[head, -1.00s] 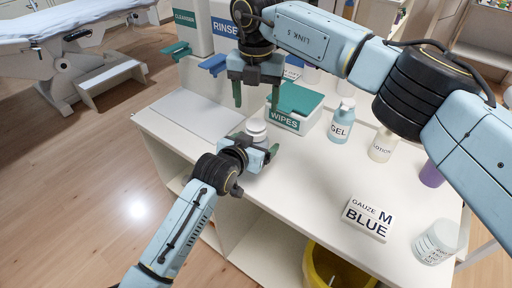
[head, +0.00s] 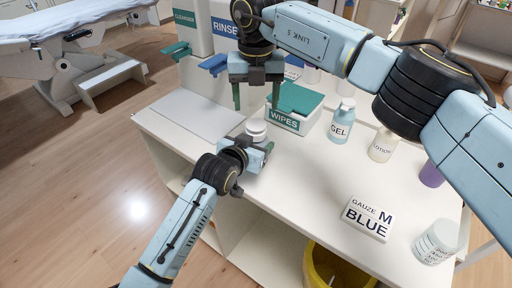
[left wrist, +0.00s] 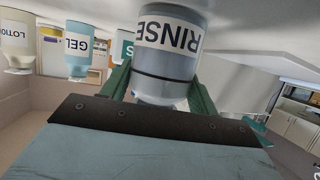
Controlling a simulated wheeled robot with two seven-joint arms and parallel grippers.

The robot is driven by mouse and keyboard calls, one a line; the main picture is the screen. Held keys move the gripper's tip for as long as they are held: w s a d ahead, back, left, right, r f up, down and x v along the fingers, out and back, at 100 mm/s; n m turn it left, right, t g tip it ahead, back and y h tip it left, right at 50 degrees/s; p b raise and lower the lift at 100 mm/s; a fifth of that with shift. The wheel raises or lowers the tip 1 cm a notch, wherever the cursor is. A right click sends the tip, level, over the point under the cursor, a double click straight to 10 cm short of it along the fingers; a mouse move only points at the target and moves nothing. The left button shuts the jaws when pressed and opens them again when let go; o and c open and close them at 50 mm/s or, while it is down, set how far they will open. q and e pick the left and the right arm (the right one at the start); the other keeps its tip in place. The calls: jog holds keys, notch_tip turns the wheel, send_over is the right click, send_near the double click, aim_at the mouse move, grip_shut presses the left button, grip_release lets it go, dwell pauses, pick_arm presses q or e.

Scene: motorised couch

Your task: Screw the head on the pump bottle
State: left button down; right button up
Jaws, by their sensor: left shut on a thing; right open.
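The pump bottle (left wrist: 168,50), with a RINSE label and a dark band, fills the middle of the left wrist view, which is upside down. My left gripper (left wrist: 160,92) is shut on it, with one green finger on each side. In the head view the bottle's white round top (head: 256,127) shows just beyond my left gripper (head: 256,143), on the counter by the wipes box. Most of the bottle is hidden there. My right gripper (head: 256,97) is open and empty above it, fingers pointing down. I cannot make out a separate pump head.
The WIPES box (head: 287,120) stands close behind the bottle. A GEL bottle (head: 340,122), a LOTION bottle (head: 382,146), a gauze box (head: 367,218) and a clear cup (head: 437,242) stand to the right. The counter's middle is clear. A yellow bin (head: 325,268) is below the front edge.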

jog(key=n, duration=0.5)
jog(key=shift+n, duration=0.4)
jog(key=n, duration=0.3)
jog(key=shift+n, duration=0.3)
jog(key=n, duration=0.5)
jog(key=shift+n, duration=0.3)
jog(key=n, duration=0.3)
jog(key=shift+n, duration=0.4)
jog(key=n, duration=0.5)
jog(key=shift+n, duration=0.3)
jog(key=n, duration=0.3)
jog(key=shift+n, duration=0.4)
jog(key=n, duration=0.9)
